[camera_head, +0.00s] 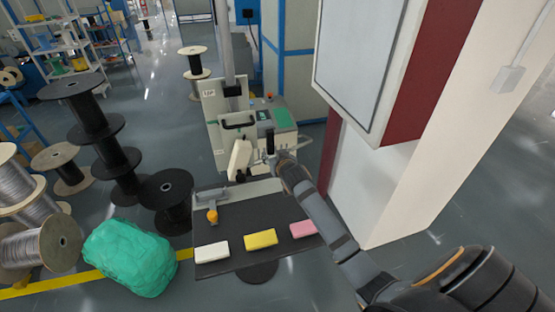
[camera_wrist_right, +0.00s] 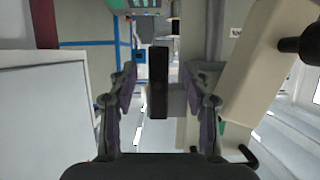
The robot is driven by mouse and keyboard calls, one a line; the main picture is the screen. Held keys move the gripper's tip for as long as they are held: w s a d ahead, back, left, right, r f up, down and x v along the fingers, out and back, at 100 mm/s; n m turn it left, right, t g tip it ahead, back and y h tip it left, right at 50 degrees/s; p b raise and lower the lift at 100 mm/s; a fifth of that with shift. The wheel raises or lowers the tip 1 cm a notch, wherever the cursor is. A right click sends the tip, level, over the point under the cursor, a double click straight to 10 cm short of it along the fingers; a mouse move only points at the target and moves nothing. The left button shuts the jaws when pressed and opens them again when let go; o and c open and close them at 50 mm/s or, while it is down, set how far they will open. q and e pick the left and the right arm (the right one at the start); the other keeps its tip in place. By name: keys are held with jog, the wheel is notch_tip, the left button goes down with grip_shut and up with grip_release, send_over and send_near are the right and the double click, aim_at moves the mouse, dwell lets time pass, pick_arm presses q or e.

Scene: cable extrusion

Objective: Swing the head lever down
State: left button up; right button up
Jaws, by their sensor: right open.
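The machine (camera_head: 228,105) stands upright in the middle of the head view, with a beige head block (camera_head: 239,160) low on its front. A short dark upright handle (camera_head: 270,142), which looks like the head lever, shows beside my right gripper (camera_head: 278,157). In the right wrist view the dark handle (camera_wrist_right: 158,65) stands upright between the two fingertips of my open right gripper (camera_wrist_right: 160,88), with a gap on both sides. How deep it sits between the fingers I cannot tell. The beige block (camera_wrist_right: 262,70) is at the right there. My left gripper is not in view.
A dark table (camera_head: 235,222) holds white (camera_head: 212,252), yellow (camera_head: 260,239) and pink (camera_head: 303,229) blocks. A white pillar (camera_head: 400,190) and panel (camera_head: 365,60) stand close on the right. Black spools (camera_head: 100,125) and a green bundle (camera_head: 130,258) are on the left.

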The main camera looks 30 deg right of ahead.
jog(key=v, duration=0.5)
jog(key=shift+s+a+r, duration=0.1)
jog(key=shift+s, duration=0.25)
